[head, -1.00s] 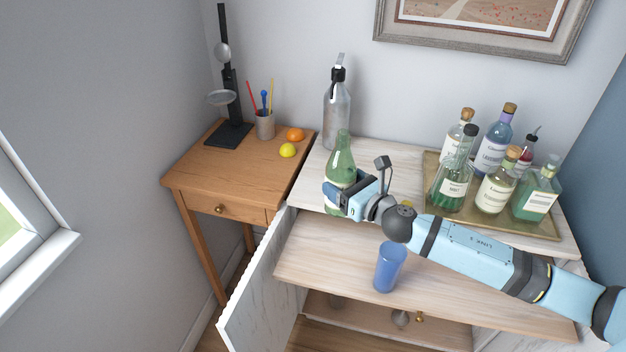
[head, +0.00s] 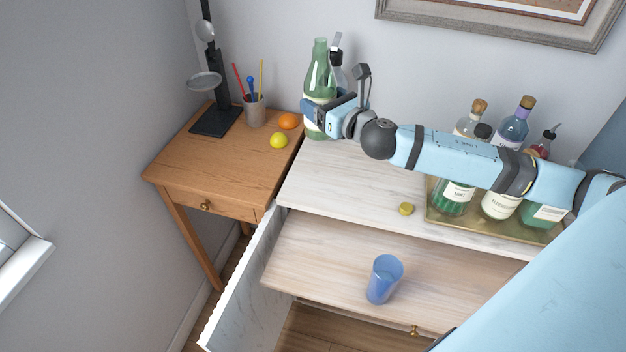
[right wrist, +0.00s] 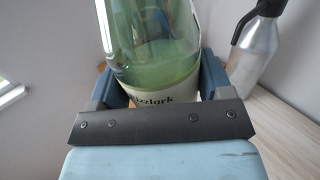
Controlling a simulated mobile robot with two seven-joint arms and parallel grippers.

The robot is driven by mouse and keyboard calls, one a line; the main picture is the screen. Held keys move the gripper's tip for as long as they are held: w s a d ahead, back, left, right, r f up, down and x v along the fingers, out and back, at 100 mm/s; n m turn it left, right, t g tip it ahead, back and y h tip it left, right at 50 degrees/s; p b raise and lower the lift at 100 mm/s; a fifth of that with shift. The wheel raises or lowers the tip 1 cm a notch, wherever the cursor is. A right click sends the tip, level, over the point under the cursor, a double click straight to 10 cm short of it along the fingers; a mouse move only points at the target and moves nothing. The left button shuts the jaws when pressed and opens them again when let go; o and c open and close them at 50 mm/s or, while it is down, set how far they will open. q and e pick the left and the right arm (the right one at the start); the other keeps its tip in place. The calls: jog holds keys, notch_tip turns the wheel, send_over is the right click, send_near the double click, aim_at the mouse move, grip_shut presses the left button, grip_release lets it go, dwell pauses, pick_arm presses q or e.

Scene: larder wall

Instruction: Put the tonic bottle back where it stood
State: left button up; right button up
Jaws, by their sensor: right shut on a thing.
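The tonic bottle, taken to be the green glass one with a pale label (head: 319,72), is upright at the back left of the pale cabinet top (head: 345,185). It also shows in the right wrist view (right wrist: 155,55), between the fingers. My right gripper (head: 320,112) is shut around its lower body. I cannot tell whether the bottle's base touches the top or hangs just above it. A grey siphon bottle (head: 337,62) stands close behind it, mostly hidden in the head view; in the right wrist view it (right wrist: 260,50) is to the right. My left gripper is out of view.
A yellow cap (head: 406,209) lies on the cabinet top. A brass tray (head: 432,212) holds several bottles at right, partly behind my arm. A blue cup (head: 384,280) stands on the lower shelf. A wooden side table (head: 185,160) with lemon and orange stands left.

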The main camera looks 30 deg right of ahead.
jog(key=shift+f+b, duration=2.15)
jog(key=shift+f, duration=7.7)
jog(key=shift+f, duration=0.15)
jog(key=o, duration=1.4)
jog(key=shift+o, duration=0.2)
